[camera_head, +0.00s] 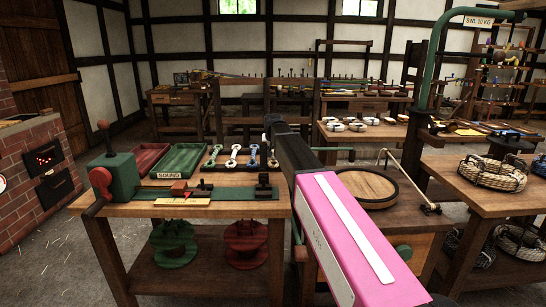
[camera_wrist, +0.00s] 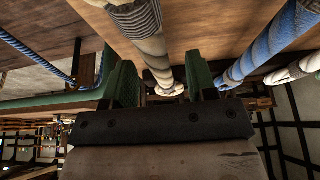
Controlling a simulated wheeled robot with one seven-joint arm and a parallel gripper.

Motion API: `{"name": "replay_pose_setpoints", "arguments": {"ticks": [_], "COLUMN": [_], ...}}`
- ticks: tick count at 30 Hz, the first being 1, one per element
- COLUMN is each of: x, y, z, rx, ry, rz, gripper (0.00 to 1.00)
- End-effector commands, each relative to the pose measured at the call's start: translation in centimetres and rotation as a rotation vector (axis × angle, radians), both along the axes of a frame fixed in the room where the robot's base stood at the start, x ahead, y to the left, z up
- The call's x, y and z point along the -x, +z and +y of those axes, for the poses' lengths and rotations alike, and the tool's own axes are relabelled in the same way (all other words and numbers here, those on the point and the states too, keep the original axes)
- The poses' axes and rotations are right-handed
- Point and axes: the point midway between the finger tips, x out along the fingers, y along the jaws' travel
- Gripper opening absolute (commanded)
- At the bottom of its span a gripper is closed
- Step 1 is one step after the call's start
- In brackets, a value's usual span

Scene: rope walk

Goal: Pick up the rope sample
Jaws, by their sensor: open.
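A pale rope sample with a dark whipping band (camera_wrist: 148,38) runs between the fingers of my gripper (camera_wrist: 160,78) in the wrist view. My gripper is open, with a green-padded finger on each side of the sample and a gap to each; whether it is level with the rope is hard to tell. A blue rope sample (camera_wrist: 262,45) lies to the right, outside the fingers. In the head view, a white sample (camera_head: 233,156) and a blue sample (camera_head: 253,156) lie on the bench, beside other samples. The gripper's fingers are not distinguishable there.
A green tray (camera_head: 180,160) labelled SOUND and a red tray (camera_head: 147,158) stand on the bench (camera_head: 130,208) left of the samples. A green vise-like device (camera_head: 112,174) is at its left end. A round wooden lid (camera_head: 367,188) lies to the right, behind my arm.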

Motion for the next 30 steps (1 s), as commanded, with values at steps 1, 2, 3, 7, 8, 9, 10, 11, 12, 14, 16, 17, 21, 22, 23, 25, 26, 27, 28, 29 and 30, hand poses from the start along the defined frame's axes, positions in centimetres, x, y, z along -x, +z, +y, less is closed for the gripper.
{"name": "replay_pose_setpoints", "arguments": {"ticks": [1, 2, 3, 7, 8, 9, 10, 11, 12, 14, 16, 17, 21, 22, 23, 25, 26, 27, 28, 29, 30], "x": [-0.1, -0.1, 0.0, 0.0, 0.0, 0.0, 0.0, 0.0, 0.0, 0.0, 0.0, 0.0, 0.0, 0.0, 0.0, -0.1, -0.1, -0.1, -0.1, -0.1, -0.1], "y": [-0.1, -0.1, -0.1, -0.1, -0.1, -0.1, -0.1, -0.1, -0.1, 0.0, 0.0, 0.0, 0.1, 0.1, 0.3, 0.6, 0.9, 1.3, 1.6, 2.1, 2.7], "z": [0.0, 0.0, 0.0, 0.0, 0.0, 0.0, 0.0, 0.0, 0.0, 0.0, 0.0, 0.0, 0.0, 0.0, 0.0, 0.0, 0.0, 0.0, 0.0, 0.0, 0.0], "rx": [0.000, 0.000, 0.000, 0.000, 0.000, 0.000, 0.000, 0.000, 0.000, 0.000, 0.000, 0.000, 0.000, 0.000, 0.000, 0.000, 0.000, 0.000, 0.000, -0.001, -0.001], "ry": [0.000, 0.000, 0.000, 0.000, 0.000, 0.000, 0.000, 0.000, 0.000, 0.000, 0.000, 0.000, 0.000, 0.000, 0.000, 0.000, 0.000, 0.000, 0.000, 0.000, 0.000], "rz": [-0.001, -0.001, -0.001, -0.001, -0.001, -0.001, -0.001, -0.001, -0.001, -0.001, -0.001, -0.001, -0.001, -0.001, -0.001, -0.001, -0.001, -0.002, -0.003, -0.003, -0.004], "gripper": [0.52, 0.52, 0.52, 0.39, 0.29, 0.16, 0.07, 0.00, 0.00, 0.00, 0.00, 0.00, 0.00, 0.00, 0.00, 0.00, 0.00, 0.00, 0.00, 0.00, 0.00]}}
